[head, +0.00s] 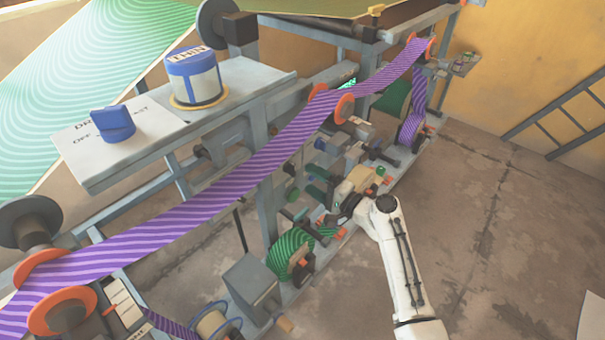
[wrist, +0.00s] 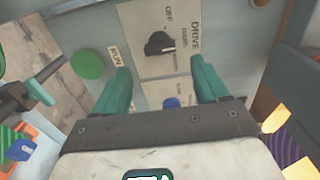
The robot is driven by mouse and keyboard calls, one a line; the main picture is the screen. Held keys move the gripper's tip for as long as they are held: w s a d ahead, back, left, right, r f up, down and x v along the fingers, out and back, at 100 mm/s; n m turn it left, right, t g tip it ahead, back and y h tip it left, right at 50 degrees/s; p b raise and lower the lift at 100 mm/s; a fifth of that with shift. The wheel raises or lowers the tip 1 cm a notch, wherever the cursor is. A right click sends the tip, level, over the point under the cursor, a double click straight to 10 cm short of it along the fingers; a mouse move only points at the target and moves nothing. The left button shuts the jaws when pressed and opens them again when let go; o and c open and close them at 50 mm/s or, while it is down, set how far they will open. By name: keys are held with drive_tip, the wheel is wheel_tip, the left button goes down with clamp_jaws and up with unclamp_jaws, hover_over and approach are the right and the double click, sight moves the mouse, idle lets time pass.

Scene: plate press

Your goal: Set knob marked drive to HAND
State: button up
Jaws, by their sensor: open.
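In the wrist view, a pale plate lettered DRIVE carries a black knob (wrist: 158,44). OFF is printed near its top; the smaller lettering beside the knob is hard to read, and I cannot tell which mark it points at. My gripper (wrist: 161,78) is open and empty, its two teal fingers apart in front of the plate, with the knob beyond the gap between them. In the head view my gripper (head: 343,207) is small at the machine's lower part, and the black knob cannot be made out there.
In the wrist view, a green button (wrist: 88,64) by a RUN label is left of the fingers; a blue knob (wrist: 171,102) lies between them. In the head view, a blue knob (head: 115,124) sits on an upper panel. Purple striped web crosses the machine.

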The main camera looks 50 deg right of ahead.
drive_tip(key=s, duration=0.5)
drive_tip(key=shift+d, duration=0.1)
idle(0.4)
